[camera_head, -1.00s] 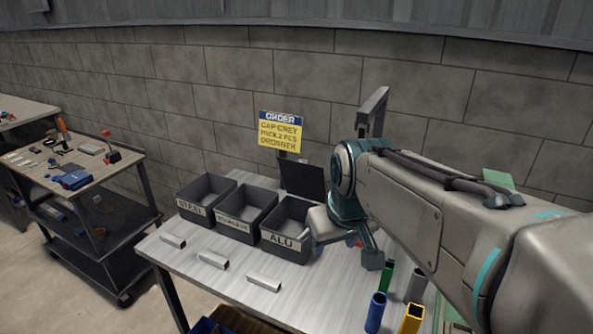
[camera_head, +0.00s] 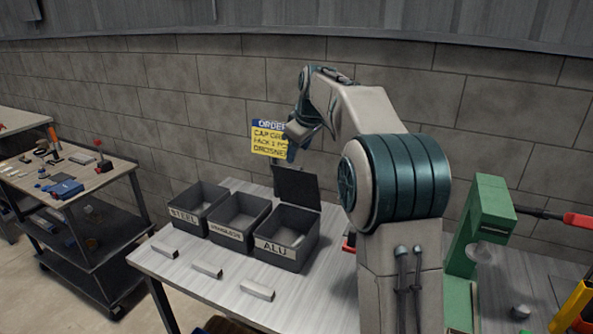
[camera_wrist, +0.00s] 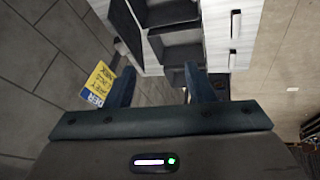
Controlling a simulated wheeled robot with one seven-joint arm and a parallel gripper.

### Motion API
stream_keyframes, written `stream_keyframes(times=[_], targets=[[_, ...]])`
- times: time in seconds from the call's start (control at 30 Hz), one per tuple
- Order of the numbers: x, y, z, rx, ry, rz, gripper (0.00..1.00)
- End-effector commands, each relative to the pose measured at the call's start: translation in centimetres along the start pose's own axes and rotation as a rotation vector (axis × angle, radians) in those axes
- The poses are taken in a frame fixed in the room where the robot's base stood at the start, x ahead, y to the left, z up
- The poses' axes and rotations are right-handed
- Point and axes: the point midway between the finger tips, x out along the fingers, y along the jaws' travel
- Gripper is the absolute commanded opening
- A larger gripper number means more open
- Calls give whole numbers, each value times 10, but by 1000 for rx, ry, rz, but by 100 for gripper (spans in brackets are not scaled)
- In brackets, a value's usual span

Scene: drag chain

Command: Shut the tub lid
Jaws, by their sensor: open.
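The ALU tub (camera_head: 277,252) is the right one in a row of three dark tubs on the table, with a light piece (camera_head: 298,240) inside. Its dark lid (camera_head: 297,187) stands open, upright at the tub's back edge. In the wrist view the lid (camera_wrist: 125,28) appears as a dark panel at the top, beside the tub (camera_wrist: 165,13). My gripper (camera_head: 293,153) is open and empty, above and behind the lid, in front of the order sign. Its two fingers (camera_wrist: 160,82) show apart in the wrist view. I cannot tell whether it touches the lid.
The STEEL tub (camera_head: 187,216) and the middle tub (camera_head: 229,234) stand to the left. Several metal bars lie along the table's front. The order sign (camera_head: 268,139) is close behind my gripper. A green press (camera_head: 483,225) stands at the right.

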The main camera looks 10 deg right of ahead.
Motion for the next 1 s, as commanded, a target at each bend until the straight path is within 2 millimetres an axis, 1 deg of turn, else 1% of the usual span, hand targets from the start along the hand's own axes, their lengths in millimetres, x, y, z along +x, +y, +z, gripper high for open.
stream_keyframes(times=[0.03, 0.2, 0.4, 0.5, 0.6, 0.73, 0.83, 0.97, 1.0], targets=[[12, 10, -6, -23, 6, -3, 49], [44, 38, -23, -117, 32, -4, 49], [76, 62, -35, -213, 60, -2, 49], [85, 74, -34, -247, 64, 4, 49], [84, 90, -25, -272, 50, 19, 49], [86, 89, -25, -275, 49, 17, 49], [94, 88, -26, -275, 48, 16, 49], [116, 88, -26, -274, 46, 14, 49], [124, 88, -27, -274, 45, 13, 49]])
